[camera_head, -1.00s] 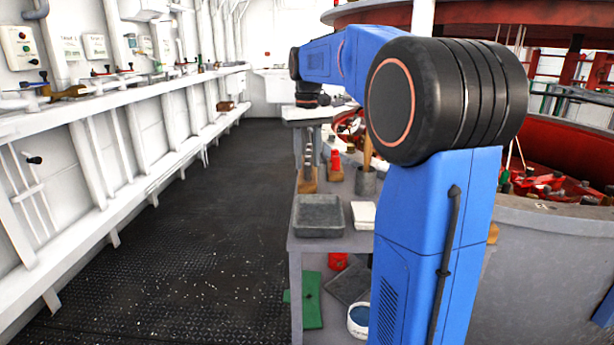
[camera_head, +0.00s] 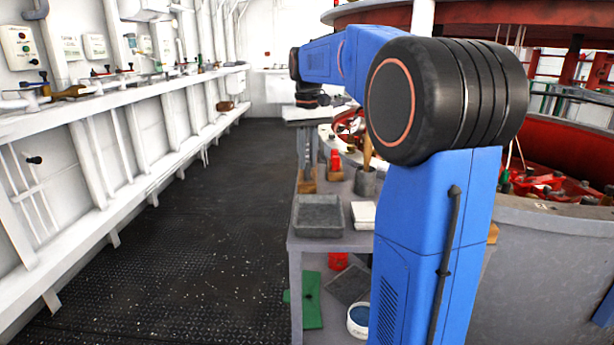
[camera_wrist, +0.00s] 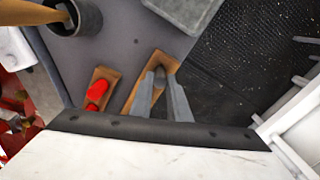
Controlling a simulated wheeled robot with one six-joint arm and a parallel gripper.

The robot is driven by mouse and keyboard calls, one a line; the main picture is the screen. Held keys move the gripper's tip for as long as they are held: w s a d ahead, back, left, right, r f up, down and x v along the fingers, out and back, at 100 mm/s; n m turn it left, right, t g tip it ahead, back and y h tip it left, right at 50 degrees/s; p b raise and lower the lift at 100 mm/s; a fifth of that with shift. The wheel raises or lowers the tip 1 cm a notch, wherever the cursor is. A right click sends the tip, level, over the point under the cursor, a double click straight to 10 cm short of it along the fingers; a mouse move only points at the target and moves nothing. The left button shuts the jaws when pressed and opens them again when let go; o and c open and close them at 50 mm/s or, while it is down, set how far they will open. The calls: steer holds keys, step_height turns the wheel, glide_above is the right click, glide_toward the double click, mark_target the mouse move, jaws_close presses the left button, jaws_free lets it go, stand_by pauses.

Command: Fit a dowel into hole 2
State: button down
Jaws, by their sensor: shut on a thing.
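My gripper (camera_wrist: 160,92) points down, with two grey fingers closed around a dark grey dowel (camera_wrist: 160,75). The dowel shows between the fingertips, over a long wooden block (camera_wrist: 135,98). The block also shows in the head view (camera_head: 307,187), at the left edge of the bench, below my wrist. A dark spot, perhaps a hole, shows near the block's far end in the wrist view. The fingers cover part of the block, so I cannot tell which hole the dowel is over or whether its lower end is in one. No hole number is readable.
A red object on a small wooden base (camera_wrist: 97,90) stands beside the block. A grey pot (camera_wrist: 82,18) with a wooden handle and a grey tray (camera_head: 320,216) are close by. A white pad (camera_head: 364,215) lies beside the tray. The dark floor left of the bench is clear.

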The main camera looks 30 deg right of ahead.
steer(key=shift+r, duration=0.6)
steer(key=shift+r, duration=0.35)
steer(key=shift+r, duration=0.35)
steer(key=shift+r, duration=0.35)
steer(key=shift+r, duration=0.35)
steer(key=shift+r, duration=0.3)
steer(key=shift+r, duration=0.1)
steer(key=shift+s+a, duration=0.1)
